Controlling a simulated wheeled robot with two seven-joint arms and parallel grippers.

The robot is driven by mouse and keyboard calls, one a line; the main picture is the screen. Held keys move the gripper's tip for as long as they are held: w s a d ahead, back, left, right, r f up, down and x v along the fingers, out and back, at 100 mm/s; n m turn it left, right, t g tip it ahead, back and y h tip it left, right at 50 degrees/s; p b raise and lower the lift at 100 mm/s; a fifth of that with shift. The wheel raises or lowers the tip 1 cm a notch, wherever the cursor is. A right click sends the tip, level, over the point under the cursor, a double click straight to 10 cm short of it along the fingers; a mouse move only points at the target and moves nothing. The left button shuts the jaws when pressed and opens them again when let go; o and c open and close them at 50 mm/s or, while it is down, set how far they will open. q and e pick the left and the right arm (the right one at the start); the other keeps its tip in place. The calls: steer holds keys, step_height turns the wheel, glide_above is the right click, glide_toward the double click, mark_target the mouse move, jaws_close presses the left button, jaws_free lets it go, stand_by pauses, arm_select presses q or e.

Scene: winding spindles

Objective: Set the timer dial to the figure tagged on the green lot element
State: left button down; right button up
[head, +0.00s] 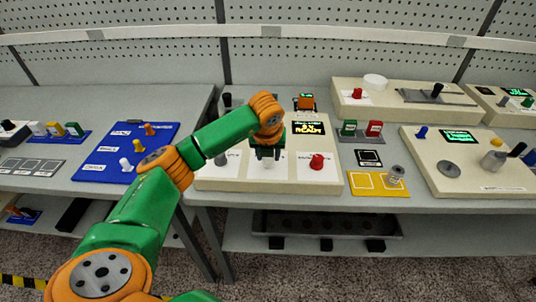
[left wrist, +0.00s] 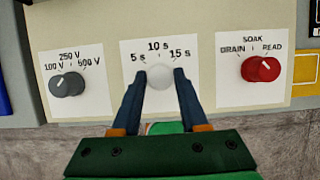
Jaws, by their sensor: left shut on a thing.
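The timer dial (left wrist: 158,77) is a white knob on a white plate marked 5 s, 10 s and 15 s. It sits in the middle of the cream panel (head: 225,182). My left gripper (left wrist: 158,73) is shut on this dial, one blue finger at each side; it also shows in the head view (head: 267,155), over the panel. I cannot make out where the dial points. A green element (head: 75,129) stands beside a yellow and a white one in a blue rack at the left; I cannot read any figure on it. My right gripper is out of view.
A grey knob (left wrist: 68,84) marked 100 V, 250 V and 500 V is left of the dial. A red knob (left wrist: 262,69) marked DRAIN, SOAK and READ is right of it. A lit display (head: 308,128) reads READY. A yellow tray (head: 376,190) lies right of the panel.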

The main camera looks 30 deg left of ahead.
mark_target(267, 173)
arm_select(q)
steer(key=shift+c, duration=2.2)
jaws_free()
steer(key=b+v, duration=0.1)
steer(key=v, duration=0.6)
steer(key=shift+b, duration=0.4)
